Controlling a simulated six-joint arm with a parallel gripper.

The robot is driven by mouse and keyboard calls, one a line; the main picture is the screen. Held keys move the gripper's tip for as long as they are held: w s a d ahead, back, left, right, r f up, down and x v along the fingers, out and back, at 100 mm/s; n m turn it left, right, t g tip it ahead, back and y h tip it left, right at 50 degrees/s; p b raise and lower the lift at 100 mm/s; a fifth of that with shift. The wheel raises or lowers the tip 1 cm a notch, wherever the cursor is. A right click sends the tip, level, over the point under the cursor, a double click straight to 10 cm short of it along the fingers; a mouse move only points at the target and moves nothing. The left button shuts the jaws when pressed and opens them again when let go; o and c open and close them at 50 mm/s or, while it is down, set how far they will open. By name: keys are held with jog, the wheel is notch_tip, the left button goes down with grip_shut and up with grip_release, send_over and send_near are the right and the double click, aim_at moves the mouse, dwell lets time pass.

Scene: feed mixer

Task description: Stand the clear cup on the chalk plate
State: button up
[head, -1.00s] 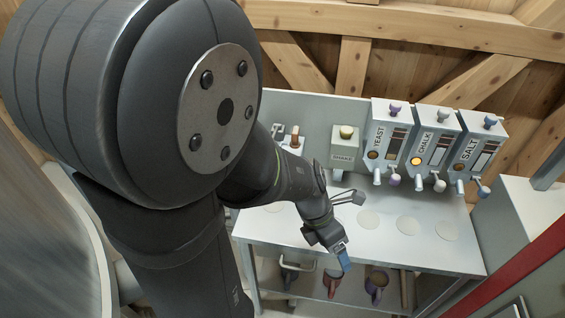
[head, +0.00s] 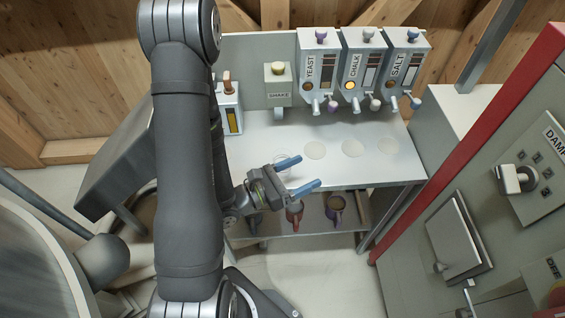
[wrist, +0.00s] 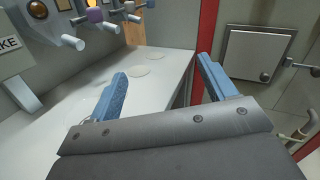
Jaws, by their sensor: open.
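My gripper (head: 304,174) is open and empty above the front edge of the steel table, its two blue fingers pointing right. It also shows in the wrist view (wrist: 165,85), with nothing between the fingers. The chalk plate (head: 352,147) is a bare pale disc on the table below the CHALK dispenser (head: 361,68). On the lower shelf stand a red cup (head: 295,213), a purple cup (head: 334,209) and a dim greyish cup (head: 256,223) partly behind my gripper. I cannot make out for certain which thing is the clear cup.
The YEAST dispenser (head: 319,68) and SALT dispenser (head: 401,68) flank the chalk one, with bare discs (head: 316,150) (head: 388,145) below. The SHAKE unit (head: 279,88) stands left; a disc before it is partly hidden. A red post (head: 466,150) rises to the right.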

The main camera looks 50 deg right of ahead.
aim_at(283, 155)
jog(key=w+f+t, duration=0.1)
jog(key=w+t, duration=0.1)
jog(key=w+a+t+h, duration=0.1)
jog(key=w+t, duration=0.1)
jog(key=t, duration=0.1)
jog(key=w+f+t, duration=0.1)
jog(key=w+t, duration=0.1)
jog(key=shift+w+a+f+n+h, duration=0.2)
jog(key=shift+a+f+n+h, duration=0.1)
jog(key=shift+a+f+n, duration=0.1)
jog(key=a+f+n+t, duration=0.1)
jog(key=w+a+n, duration=0.1)
jog(key=n, duration=0.1)
jog(key=shift+w+f+t+y, duration=0.2)
jog(key=shift+f+t+y, duration=0.15)
jog(key=shift+t+y, duration=0.05)
jog(key=shift+w+d, duration=0.2)
jog(key=shift+d, duration=1.65)
jog(key=shift+w+d, duration=0.2)
jog(key=shift+d, duration=1.6)
jog(key=c, duration=1.1)
jog(key=shift+r, duration=0.15)
jog(key=shift+c, duration=0.2)
